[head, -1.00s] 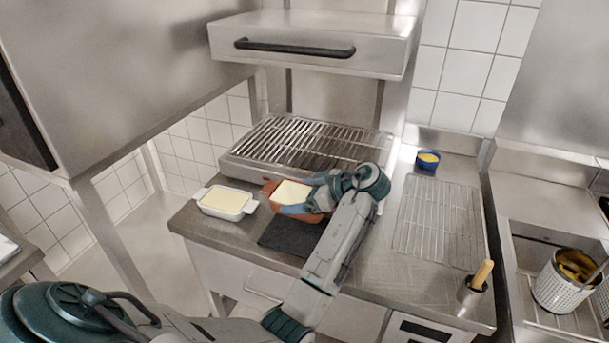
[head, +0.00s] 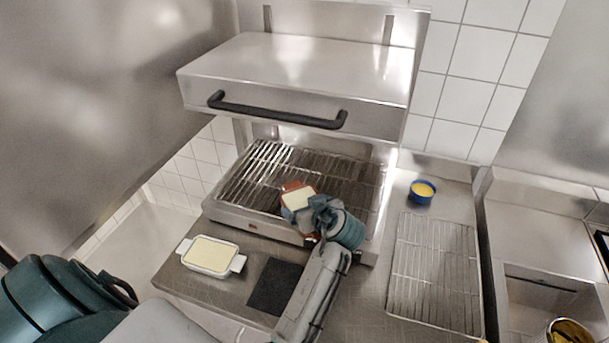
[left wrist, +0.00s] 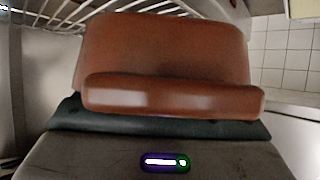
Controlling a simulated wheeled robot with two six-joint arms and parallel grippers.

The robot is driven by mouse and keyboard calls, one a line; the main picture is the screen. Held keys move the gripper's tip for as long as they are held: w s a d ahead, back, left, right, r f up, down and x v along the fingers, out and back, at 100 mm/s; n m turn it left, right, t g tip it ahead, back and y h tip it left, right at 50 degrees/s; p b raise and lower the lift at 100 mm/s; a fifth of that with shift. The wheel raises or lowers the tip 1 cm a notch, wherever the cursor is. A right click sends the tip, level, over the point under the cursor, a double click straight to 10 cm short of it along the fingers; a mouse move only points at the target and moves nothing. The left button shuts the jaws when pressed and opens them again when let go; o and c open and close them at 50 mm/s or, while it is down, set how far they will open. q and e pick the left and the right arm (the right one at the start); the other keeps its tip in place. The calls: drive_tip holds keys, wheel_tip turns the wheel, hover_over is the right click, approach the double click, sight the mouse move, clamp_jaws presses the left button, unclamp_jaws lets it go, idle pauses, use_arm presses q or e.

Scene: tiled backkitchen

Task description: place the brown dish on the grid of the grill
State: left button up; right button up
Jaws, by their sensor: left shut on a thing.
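The brown dish (head: 291,187) with a pale yellow filling is in my left gripper (head: 305,212), in the head view. The gripper is shut on the dish's near side and covers part of it. In the left wrist view the dish (left wrist: 165,55) fills the middle, its brown handle close above the gripper (left wrist: 160,125). The grill's grid (head: 262,165) lies behind and around the dish in the head view. The dish overlaps the grid's front part; whether it touches the bars I cannot tell. My right gripper is not in view.
The grill's hood (head: 290,85) with a black handle hangs above the grid. A white dish (head: 210,255) stands at front left, beside a dark mat (head: 275,285). A wire rack (head: 435,270) lies at right, with a blue bowl (head: 422,191) behind it.

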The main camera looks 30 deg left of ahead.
sight(307, 188)
use_arm(q)
drive_tip(key=w+a, duration=0.1)
drive_tip(key=w, duration=0.1)
drive_tip(key=w+a, duration=0.2)
drive_tip(key=w, duration=0.1)
drive_tip(key=shift+w+a, duration=0.25)
drive_tip(key=shift+w, duration=0.1)
drive_tip(key=w+a, duration=0.1)
drive_tip(key=w, duration=0.1)
drive_tip(key=w+a+f+b, duration=0.1)
drive_tip(key=w, duration=0.1)
drive_tip(key=w+a+b, duration=0.1)
drive_tip(key=w, duration=0.1)
drive_tip(key=shift+a+f, duration=0.2)
drive_tip(key=shift+a, duration=0.05)
drive_tip(key=shift+w+a+b, duration=0.15)
drive_tip(key=shift+w+b, duration=0.1)
drive_tip(key=shift+b, duration=0.05)
drive_tip(key=shift+w, duration=0.1)
drive_tip(key=shift+f+b, duration=0.35)
drive_tip(key=shift+f, duration=0.1)
wheel_tip(307, 188, down, 3)
drive_tip(key=shift+r+b, duration=0.2)
drive_tip(key=shift+b, duration=0.5)
drive_tip(key=shift+r, duration=0.1)
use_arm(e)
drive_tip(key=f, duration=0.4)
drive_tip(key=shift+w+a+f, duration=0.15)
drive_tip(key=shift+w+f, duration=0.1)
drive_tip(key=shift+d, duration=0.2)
